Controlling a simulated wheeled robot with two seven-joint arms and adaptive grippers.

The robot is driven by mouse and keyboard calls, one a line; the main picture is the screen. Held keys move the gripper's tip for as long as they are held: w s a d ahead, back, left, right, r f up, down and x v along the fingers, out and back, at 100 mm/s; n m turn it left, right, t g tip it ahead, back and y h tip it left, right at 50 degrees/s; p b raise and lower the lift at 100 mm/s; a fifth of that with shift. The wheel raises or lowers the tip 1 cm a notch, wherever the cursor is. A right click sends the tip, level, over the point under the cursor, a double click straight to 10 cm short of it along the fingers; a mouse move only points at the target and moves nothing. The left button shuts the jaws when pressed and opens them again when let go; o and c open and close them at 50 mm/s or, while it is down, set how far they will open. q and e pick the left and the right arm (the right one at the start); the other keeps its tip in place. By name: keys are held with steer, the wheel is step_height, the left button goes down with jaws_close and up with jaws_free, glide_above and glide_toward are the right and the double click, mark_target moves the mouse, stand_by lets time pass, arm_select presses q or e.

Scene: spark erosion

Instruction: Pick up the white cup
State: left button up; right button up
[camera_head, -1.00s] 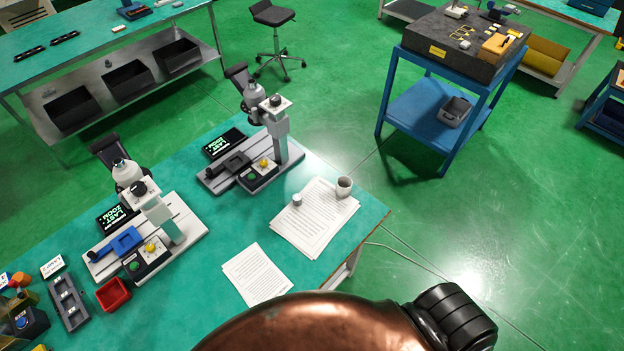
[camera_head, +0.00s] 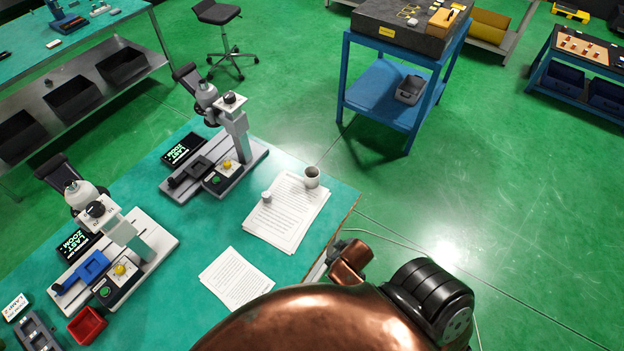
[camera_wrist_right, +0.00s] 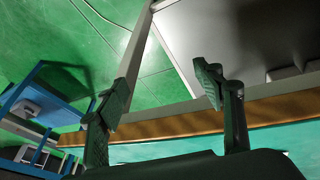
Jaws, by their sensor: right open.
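The white cup (camera_head: 312,177) stands upright at the far right corner of a stack of printed sheets (camera_head: 285,222) on the teal bench, close to the bench's right edge. It does not show in the right wrist view. My right gripper (camera_wrist_right: 160,92) shows in the right wrist view with its two dark fingers wide apart and nothing between them. It is near the bench's wooden edge (camera_wrist_right: 180,124), apart from the cup. In the head view my copper arm covers the bottom middle and the right gripper is not seen. My left gripper is in neither view.
A small pale cylinder (camera_head: 267,197) stands on the same sheets, left of the cup. Two microscopes (camera_head: 225,125) stand to the left. Another sheet (camera_head: 236,279) and a red bin (camera_head: 87,326) lie nearer. A blue cart (camera_head: 385,95) stands beyond open green floor.

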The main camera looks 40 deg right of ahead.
step_height(320, 180, up, 9)
steer(key=d+t, duration=0.1)
steer(key=w+d+r+n+t+h, duration=0.2)
steer(key=w+d+r+n+t, duration=0.15)
steer(key=w+r, duration=0.55)
steer(key=w+d+r+n+t+h, duration=0.2)
steer(key=w+r+t, duration=0.3)
steer(key=w+r, duration=0.35)
steer(key=w+a+r+n+t+y, duration=0.2)
steer(key=w+a+r+n+y, duration=0.4)
steer(key=n, duration=0.3)
steer(key=w+a+r+n+t+y, duration=0.2)
steer(key=w+a+r+n+y, duration=0.2)
steer(key=a+n+y, duration=0.3)
steer(key=n+g+h, duration=0.7)
steer(key=n+g, duration=0.7)
glide_toward(312, 176)
steer(key=shift+t, duration=0.25)
steer(key=f, duration=0.2)
steer(key=w+a+f, duration=0.1)
steer(key=f, duration=0.3)
steer(key=shift+w+a+f, duration=0.25)
steer(key=shift+w+a, duration=0.05)
steer(key=shift+a, duration=0.05)
